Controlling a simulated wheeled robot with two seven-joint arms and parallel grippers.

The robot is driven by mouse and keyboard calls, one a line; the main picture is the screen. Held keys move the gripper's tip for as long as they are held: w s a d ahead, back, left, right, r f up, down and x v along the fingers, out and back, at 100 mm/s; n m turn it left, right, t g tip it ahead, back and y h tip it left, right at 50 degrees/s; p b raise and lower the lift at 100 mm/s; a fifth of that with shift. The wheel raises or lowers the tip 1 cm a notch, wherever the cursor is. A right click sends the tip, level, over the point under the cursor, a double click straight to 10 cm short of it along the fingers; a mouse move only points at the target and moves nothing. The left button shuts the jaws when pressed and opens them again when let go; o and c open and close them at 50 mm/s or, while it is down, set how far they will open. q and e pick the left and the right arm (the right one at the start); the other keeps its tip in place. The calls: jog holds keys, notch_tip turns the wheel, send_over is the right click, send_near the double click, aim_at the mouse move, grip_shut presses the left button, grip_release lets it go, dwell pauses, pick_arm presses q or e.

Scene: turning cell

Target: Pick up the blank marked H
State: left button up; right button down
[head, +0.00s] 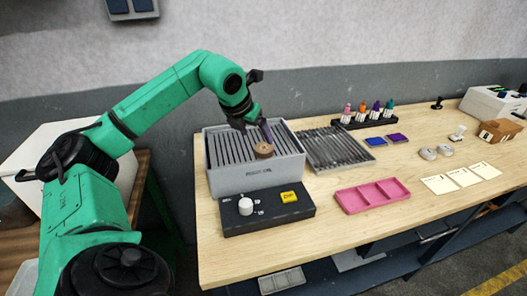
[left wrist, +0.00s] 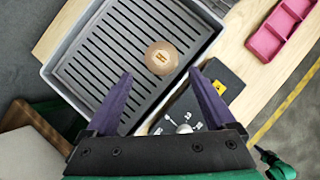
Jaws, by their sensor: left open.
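The blank (head: 264,151) is a round, brown, wood-like piece on the slatted floor of a grey tray (head: 255,176), near its front right part. In the left wrist view, the blank (left wrist: 161,58) shows from above with a small orange-yellow label; its letter is too small to read surely. My left gripper (head: 266,130) is over the tray, just above the blank in the head view. In the left wrist view, its purple fingers (left wrist: 160,73) are spread and empty, with the blank ahead between and beyond the tips.
A pink divided tray (head: 372,195), coloured bottles (head: 361,113) and pale cards (head: 462,177) lie further right.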

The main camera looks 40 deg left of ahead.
aim_at(264, 147)
pick_arm(q)
jog(key=p+x, duration=0.3)
jog(key=x, duration=0.3)
jog(key=shift+w+d+f, duration=0.1)
jog(key=shift+w+f, duration=0.1)
jog(key=shift+f, duration=0.15)
jog(key=shift+w+f, duration=0.2)
jog(key=shift+f, duration=0.2)
jog(key=shift+r, duration=0.1)
grip_shut()
